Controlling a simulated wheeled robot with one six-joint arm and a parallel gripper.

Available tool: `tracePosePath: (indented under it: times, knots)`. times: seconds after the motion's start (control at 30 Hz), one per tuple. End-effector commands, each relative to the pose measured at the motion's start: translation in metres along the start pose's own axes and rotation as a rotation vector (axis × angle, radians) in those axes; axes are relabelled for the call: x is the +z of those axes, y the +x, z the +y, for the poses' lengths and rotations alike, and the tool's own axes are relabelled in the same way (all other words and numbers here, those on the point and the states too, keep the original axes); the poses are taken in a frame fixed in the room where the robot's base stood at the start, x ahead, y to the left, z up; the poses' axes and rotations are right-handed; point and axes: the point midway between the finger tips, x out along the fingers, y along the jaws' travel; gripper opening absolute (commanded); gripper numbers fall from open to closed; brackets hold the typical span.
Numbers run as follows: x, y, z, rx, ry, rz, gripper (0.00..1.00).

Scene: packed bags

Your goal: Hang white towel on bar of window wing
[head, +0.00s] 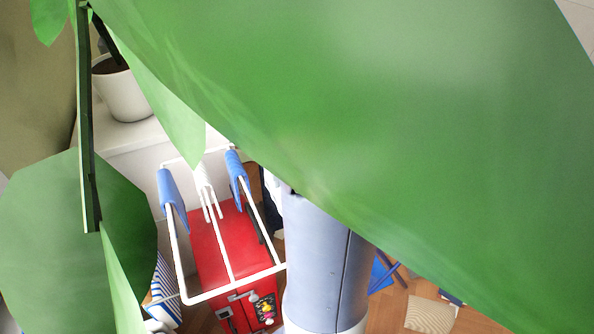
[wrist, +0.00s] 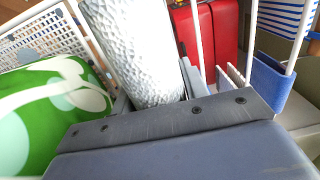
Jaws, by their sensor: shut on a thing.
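The white towel (wrist: 130,50) is a bumpy white roll just beyond my gripper's palm in the wrist view. My gripper (wrist: 155,102) is shut on it; the fingertips are mostly hidden. In the head view my arm stands in front and hides the gripper; a small white patch beside the arm may be the towel. A white bar rack (head: 222,238) stands left of my arm, with blue cloths (head: 172,200) over its side bars. Its white bars and a blue cloth (wrist: 268,85) also show at the right of the wrist view, apart from the towel.
Large green leaves (head: 420,130) block much of the head view. A red case (head: 222,245) lies beneath the rack, and a white plant pot (head: 122,95) stands behind. A green patterned cloth (wrist: 45,110) and a white mesh panel (wrist: 45,45) are at the wrist view's left.

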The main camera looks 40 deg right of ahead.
Motion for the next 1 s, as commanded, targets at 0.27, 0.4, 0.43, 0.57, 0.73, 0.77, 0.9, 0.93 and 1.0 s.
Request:
tracePosePath:
  times: [0.27,0.4,0.43,0.57,0.73,0.77,0.9,0.93,1.0]
  knots:
    - [0.000,0.000,-0.023,0.000,-0.003,0.002,0.11]
    - [0.000,0.000,-0.034,0.000,-0.003,0.002,0.11]
    - [0.000,0.000,-0.037,0.000,-0.003,0.002,0.11]
    - [0.000,0.001,-0.047,0.000,-0.003,0.002,0.11]
    - [0.000,0.001,-0.061,0.000,-0.003,0.002,0.11]
    - [0.000,0.001,-0.063,0.000,-0.003,0.002,0.11]
    - [0.000,0.001,-0.074,0.000,-0.003,0.001,0.11]
    - [0.000,0.001,-0.077,0.000,-0.002,0.001,0.11]
    - [0.000,0.009,-0.076,0.000,0.000,0.000,0.11]
